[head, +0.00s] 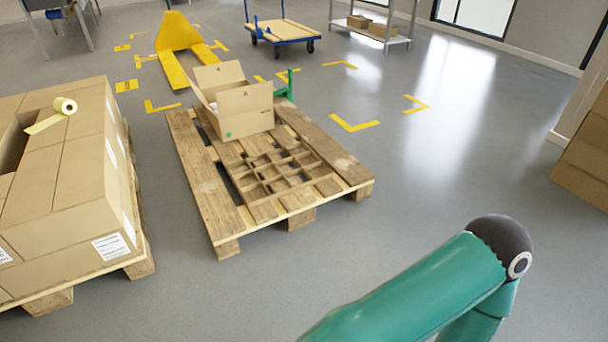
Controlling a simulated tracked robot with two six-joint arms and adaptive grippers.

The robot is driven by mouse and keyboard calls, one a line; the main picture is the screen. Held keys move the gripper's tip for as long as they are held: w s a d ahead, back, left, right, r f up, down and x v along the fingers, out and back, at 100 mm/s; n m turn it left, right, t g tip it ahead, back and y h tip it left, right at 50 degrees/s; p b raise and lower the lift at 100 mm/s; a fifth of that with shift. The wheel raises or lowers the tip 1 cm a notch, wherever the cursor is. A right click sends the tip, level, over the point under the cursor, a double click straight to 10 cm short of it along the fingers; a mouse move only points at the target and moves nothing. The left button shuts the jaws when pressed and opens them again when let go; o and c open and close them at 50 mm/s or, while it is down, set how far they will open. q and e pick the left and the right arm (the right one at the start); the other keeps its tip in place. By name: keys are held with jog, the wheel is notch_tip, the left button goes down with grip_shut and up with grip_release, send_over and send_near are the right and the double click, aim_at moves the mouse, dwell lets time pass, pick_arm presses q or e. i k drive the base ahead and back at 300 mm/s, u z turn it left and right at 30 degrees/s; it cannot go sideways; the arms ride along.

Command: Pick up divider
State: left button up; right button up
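The divider (283,172) is a brown cardboard grid of several cells. It lies flat on the near right part of a wooden pallet (207,190) in the head view. An open cardboard box (246,111) with raised flaps stands on the same pallet, just behind the divider. The box's inside is mostly hidden by its front wall and flaps. Only a teal link and dark joint of my arm show at the lower right, well apart from the divider. Neither of my grippers is in view.
A second pallet at left carries stacked cartons (75,190) with a yellow tape roll (65,105) on top. A green object (288,84) stands behind the box. A yellow pallet jack (178,35) and blue cart (283,31) stand farther back. Floor right of the pallet is clear.

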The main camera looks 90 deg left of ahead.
aim_at(294, 158)
jog(key=z, duration=1.7)
jog(key=i, duration=0.1)
jog(key=u, duration=3.7)
jog(key=i, duration=0.2)
jog(key=u, duration=1.9)
jog(key=k, duration=0.45)
jog(key=z, duration=1)
jog(key=i, duration=0.3)
jog(key=u, duration=0.25)
